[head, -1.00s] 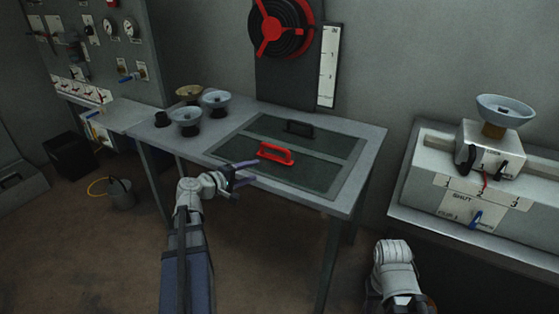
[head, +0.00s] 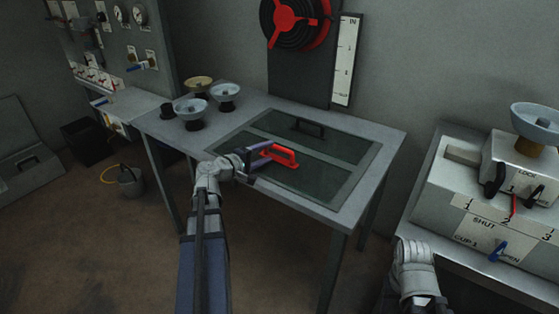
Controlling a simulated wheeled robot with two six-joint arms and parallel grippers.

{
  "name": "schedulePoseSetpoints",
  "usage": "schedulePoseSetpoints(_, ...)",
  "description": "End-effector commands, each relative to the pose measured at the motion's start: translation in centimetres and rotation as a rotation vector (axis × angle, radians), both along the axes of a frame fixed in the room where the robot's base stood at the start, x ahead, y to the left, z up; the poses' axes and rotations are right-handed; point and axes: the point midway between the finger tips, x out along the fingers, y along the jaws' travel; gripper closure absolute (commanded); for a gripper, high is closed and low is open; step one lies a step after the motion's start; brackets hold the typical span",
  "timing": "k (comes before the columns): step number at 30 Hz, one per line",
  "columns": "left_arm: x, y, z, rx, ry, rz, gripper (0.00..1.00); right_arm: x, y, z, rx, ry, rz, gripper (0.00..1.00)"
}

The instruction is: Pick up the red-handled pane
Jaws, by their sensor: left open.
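The red-handled pane (head: 262,158) is a dark glass panel lying flat in the front half of the table frame. Its red handle (head: 287,157) stands up from it. My left gripper (head: 262,163) is open at the left end of the red handle, with one finger reaching to the far side and the other nearer to me. I cannot tell whether it touches the handle. A second pane (head: 340,145) with a black handle (head: 308,127) lies behind it. My right gripper is not in view; only part of that arm shows at lower right.
The grey table (head: 150,122) carries several small bowls on stands, such as the blue one (head: 225,92), at its back left. A board with a red-spoked reel (head: 293,22) rises behind. A white machine with levers (head: 490,200) stands at right.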

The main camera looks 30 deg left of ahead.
Motion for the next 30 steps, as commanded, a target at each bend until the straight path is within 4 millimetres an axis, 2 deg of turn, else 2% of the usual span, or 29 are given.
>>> schedulePoseSetpoints(1,0.6,0.0,-0.2,0.001,0.000,0.000,0.43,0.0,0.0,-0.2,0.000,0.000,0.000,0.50)
schedulePoseSetpoints(8,1.2,-0.2,-0.3,0.001,0.000,0.000,0.43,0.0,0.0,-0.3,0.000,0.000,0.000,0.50)
schedulePoseSetpoints(18,5.5,-1.1,-1.2,0.000,0.001,0.000,0.43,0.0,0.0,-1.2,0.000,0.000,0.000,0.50)
schedulePoseSetpoints(26,5.7,-1.2,-1.2,0.001,0.001,0.002,0.43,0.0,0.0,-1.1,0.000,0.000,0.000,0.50)
schedulePoseSetpoints(30,5.7,-1.2,-1.2,0.001,0.001,0.002,0.59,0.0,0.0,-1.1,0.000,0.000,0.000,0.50)
